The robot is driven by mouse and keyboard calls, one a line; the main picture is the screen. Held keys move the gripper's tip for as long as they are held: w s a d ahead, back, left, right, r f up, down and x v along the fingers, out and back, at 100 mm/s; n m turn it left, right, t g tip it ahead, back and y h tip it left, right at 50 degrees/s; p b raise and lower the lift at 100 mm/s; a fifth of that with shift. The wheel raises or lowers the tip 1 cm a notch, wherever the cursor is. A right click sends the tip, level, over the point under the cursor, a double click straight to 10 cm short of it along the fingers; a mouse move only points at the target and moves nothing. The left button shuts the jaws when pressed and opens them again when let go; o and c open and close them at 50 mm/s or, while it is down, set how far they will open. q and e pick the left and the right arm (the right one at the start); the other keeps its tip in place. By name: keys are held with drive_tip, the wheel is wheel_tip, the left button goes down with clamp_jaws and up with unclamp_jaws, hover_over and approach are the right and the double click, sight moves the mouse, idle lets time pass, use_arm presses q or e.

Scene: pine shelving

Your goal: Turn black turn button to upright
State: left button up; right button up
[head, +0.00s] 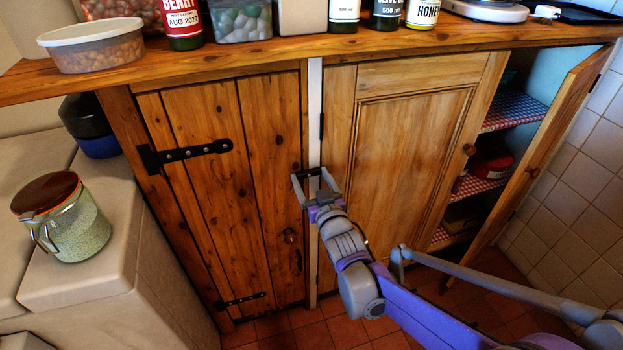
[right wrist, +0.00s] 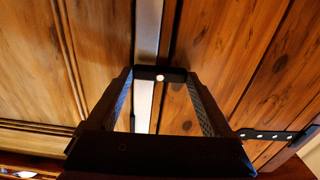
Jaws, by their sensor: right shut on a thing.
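The black turn button (right wrist: 160,74) is a short dark bar with a pale round screw head at its middle. In the right wrist view it lies crosswise over the pale upright strip between two cabinet doors, nearly level. My right gripper (head: 314,179) is at this strip in the head view, its fingers on either side. In the right wrist view the right gripper (right wrist: 160,78) has one fingertip at each end of the bar and is shut on it. The button is small and partly hidden by the fingers in the head view. My left gripper is not in view.
A plank door (head: 203,195) with black strap hinges is left of the strip, a panelled door (head: 405,135) right of it. Further right a door (head: 555,140) stands open before shelves. The worktop (head: 235,52) above holds jars and bottles. A lidded jar (head: 62,215) stands at left.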

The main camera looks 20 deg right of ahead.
drive_tip(key=n+p, duration=0.1)
drive_tip(key=n, duration=0.3)
drive_tip(key=n+p, duration=0.1)
drive_tip(key=n, duration=0.3)
drive_tip(key=shift+n+p, duration=0.35)
drive_tip(key=shift+n, duration=0.05)
drive_tip(key=n+p, duration=0.1)
drive_tip(key=n, duration=0.3)
drive_tip(key=shift+a, duration=0.1)
drive_tip(key=shift+f+n+p, duration=0.1)
drive_tip(key=shift+n+p, duration=0.3)
drive_tip(key=shift+n, duration=1.9)
drive_tip(key=o, duration=1.1)
drive_tip(key=shift+o, duration=0.2)
drive_tip(key=s, duration=1.1)
drive_tip(key=shift+d+p, duration=0.2)
drive_tip(key=shift+p, duration=0.15)
